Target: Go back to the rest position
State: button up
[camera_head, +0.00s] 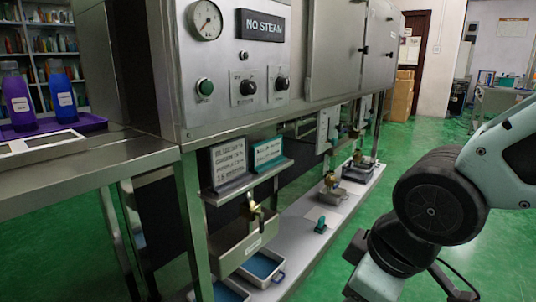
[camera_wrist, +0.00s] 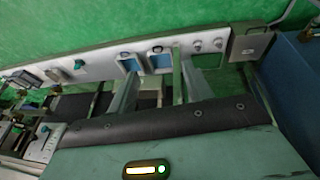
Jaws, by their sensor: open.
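My arm shows at the right edge of the head view, folded and angled down, with its lower end near the bottom of the picture. The fingers of my gripper are not visible there. In the wrist view my gripper (camera_wrist: 156,88) shows two fingers standing apart, with nothing seen held between them. Beyond the fingers are the low shelf of the machine and the green floor. The steel machine (camera_head: 250,95), with a gauge, knobs and a "NO STEAM" sign (camera_head: 262,25), stands left of my arm.
A steel table (camera_head: 75,172) at the left holds a purple bottle (camera_head: 18,100) and a blue bottle (camera_head: 62,98). Green floor (camera_head: 335,268) is open between the shelf and my arm.

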jog(key=s+d+m+g+h+p, duration=0.1)
jog(key=s+d+m+g+p, duration=0.2)
jog(key=s, duration=0.7)
notch_tip(320, 180, up, 30)
jog(key=a+p, duration=0.1)
jog(key=p, duration=2.8)
jog(key=shift+w+a, duration=0.25)
jog(key=shift+w, duration=0.2)
jog(key=shift+r, duration=0.1)
